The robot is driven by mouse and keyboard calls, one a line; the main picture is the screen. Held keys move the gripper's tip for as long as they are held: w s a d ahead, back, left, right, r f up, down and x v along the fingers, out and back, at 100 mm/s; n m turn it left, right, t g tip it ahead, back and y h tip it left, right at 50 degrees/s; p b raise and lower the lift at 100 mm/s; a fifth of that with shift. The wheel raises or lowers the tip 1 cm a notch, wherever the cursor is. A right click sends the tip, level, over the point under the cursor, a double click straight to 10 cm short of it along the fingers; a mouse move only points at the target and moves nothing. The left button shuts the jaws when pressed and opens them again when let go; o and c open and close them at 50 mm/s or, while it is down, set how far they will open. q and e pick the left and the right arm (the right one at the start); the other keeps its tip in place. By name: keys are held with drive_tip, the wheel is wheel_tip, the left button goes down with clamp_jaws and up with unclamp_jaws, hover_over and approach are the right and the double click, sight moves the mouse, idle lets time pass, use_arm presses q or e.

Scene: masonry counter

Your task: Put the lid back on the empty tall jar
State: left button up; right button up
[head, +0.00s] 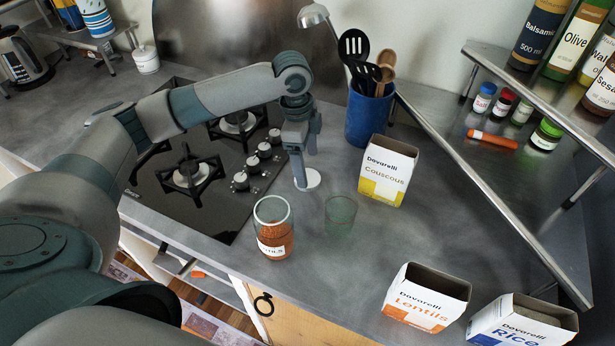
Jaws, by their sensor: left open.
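A clear, greenish glass jar (340,216) stands open on the grey counter and looks empty. Left of it stands a larger glass jar (273,236) with orange contents and a white label; no lid shows on it. A round white lid (313,180) lies on the counter behind the two jars, by the edge of the hob. My left gripper (300,178) points down at the lid, its open fingertips overlapping the lid's left part in the picture. Whether they touch it I cannot tell. My right gripper is not in view.
A Couscous box (388,172) and a blue utensil pot (368,118) stand right of the lid. Lentils (425,300) and Rice (520,322) boxes stand at the front right. A gas hob (205,165) lies left. A metal shelf (500,170) with bottles and spice jars stands right.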

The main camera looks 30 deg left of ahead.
use_arm(q)
wheel_tip(320, 180, down, 3)
drive_tip(key=shift+a+f+p, duration=0.1)
drive_tip(key=shift+a+p, duration=0.05)
drive_tip(key=shift+p, duration=0.55)
drive_tip(key=shift+f, duration=0.6)
drive_tip(key=c, duration=1.1)
